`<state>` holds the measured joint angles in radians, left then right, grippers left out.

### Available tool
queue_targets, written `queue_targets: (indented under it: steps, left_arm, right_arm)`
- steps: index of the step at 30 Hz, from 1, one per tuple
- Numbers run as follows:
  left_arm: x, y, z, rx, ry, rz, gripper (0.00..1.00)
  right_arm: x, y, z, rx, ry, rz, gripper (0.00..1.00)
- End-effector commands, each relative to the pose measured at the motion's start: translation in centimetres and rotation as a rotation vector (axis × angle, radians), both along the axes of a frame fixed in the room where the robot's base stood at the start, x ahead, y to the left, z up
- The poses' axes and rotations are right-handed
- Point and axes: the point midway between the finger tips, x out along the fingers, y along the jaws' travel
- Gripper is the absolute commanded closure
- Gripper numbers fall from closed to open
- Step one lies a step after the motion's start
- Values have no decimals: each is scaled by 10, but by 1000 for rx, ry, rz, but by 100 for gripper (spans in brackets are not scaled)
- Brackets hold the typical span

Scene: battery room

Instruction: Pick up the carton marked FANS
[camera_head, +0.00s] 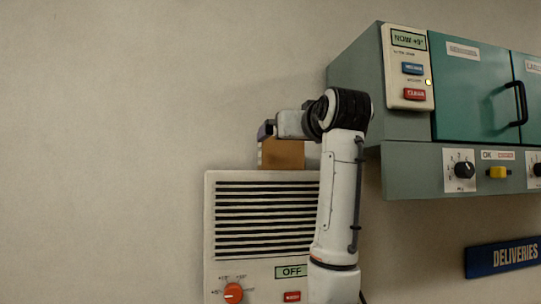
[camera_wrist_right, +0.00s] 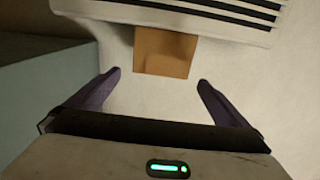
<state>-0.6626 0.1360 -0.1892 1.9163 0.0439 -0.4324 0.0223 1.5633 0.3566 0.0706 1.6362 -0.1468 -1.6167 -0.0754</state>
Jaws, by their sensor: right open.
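A plain brown carton (camera_head: 282,154) stands on top of the white vented wall unit in the head view. No marking shows on the faces I see, so I cannot read whether it says FANS. My right gripper (camera_head: 266,131) is at the carton's upper left, partly hidden behind its own wrist. In the right wrist view the carton (camera_wrist_right: 164,52) lies in line with the gap between the two dark fingers of my open right gripper (camera_wrist_right: 159,77). Clear space shows between each finger and the carton's sides. My left gripper is not in view.
The vented unit (camera_head: 262,180) has dark slats, an orange knob (camera_head: 233,293) and an OFF label. A teal cabinet (camera_head: 470,90) with buttons and knobs juts out at the right, close to my right arm. The wall at left is bare.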

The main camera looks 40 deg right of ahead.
Motion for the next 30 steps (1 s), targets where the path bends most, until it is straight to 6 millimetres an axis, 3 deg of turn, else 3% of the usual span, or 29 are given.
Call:
queue_targets:
  steps: [6,11,18,28,30]
  left_arm:
    - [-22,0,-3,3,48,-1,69]
    - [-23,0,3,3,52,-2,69]
    - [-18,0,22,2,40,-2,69]
    - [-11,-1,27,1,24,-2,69]
    - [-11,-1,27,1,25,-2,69]
  right_arm:
    - [26,-14,0,2,4,0,0]
    - [38,-19,1,2,4,1,0]
    - [70,-33,2,2,6,0,0]
    - [77,-37,0,1,3,0,0]
    - [77,-37,0,1,3,0,10]
